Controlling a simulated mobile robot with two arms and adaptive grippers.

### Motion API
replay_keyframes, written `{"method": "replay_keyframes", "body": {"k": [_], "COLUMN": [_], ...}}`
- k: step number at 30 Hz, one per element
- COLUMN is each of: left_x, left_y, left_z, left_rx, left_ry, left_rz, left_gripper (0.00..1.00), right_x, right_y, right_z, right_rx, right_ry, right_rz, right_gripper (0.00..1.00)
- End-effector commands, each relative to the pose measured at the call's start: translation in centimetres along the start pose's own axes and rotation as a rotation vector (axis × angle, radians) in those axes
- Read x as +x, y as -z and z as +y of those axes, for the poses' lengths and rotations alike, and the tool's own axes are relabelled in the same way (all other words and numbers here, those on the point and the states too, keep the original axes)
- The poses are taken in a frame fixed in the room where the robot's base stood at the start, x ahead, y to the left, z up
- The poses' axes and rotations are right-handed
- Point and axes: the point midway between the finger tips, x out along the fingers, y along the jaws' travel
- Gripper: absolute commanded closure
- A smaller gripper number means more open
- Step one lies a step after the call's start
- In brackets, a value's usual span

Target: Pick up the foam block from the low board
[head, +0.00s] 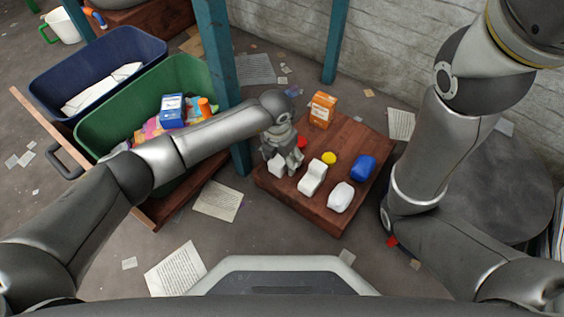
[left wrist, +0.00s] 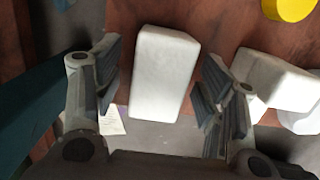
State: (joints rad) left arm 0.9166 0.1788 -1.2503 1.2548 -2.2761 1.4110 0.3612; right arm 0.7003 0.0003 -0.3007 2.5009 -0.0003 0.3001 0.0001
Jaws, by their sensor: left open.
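The low board (head: 345,143) is a brown wooden slab on the floor in the head view. A white block (head: 276,166), which looks like the foam block, lies near its left edge, partly hidden by my left gripper (head: 283,158). In the left wrist view the white block (left wrist: 163,75) lies between the two fingers of my left gripper (left wrist: 160,65), with gaps visible on both sides. The left gripper is open and pointed down over the block. My right arm shows at the right of the head view, but its gripper is out of frame.
Also on the board are a notched white piece (head: 312,178), a rounded white piece (head: 341,197), a blue piece (head: 363,167), a yellow disc (head: 329,158), a red item (head: 302,142) and an orange box (head: 322,109). A green bin (head: 100,128) and teal post (head: 215,45) stand left.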

Motion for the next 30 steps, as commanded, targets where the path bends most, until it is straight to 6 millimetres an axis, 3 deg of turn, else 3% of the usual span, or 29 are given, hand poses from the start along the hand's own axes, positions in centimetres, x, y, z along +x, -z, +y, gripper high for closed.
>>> {"method": "replay_keyframes", "body": {"k": [2,10,23,30], "left_x": [-0.1,-0.1,-0.3,-2.5], "left_y": [0.0,0.0,0.0,-0.3], "left_z": [0.0,0.0,0.0,0.1], "left_rx": [0.000,0.000,0.000,0.000], "left_ry": [0.000,0.000,0.000,-0.002], "left_rz": [0.000,0.000,0.000,0.000], "left_gripper": [0.35,0.68,0.69,0.69], "right_x": [0.1,0.0,0.2,1.6], "right_y": [0.0,0.0,-0.1,-0.6], "right_z": [0.0,0.0,0.1,0.4], "right_rx": [0.000,0.000,0.000,-0.001], "right_ry": [0.000,0.000,0.000,0.000], "right_rz": [0.000,0.000,-0.001,-0.001], "right_gripper": [0.20,0.20,0.20,0.20]}}
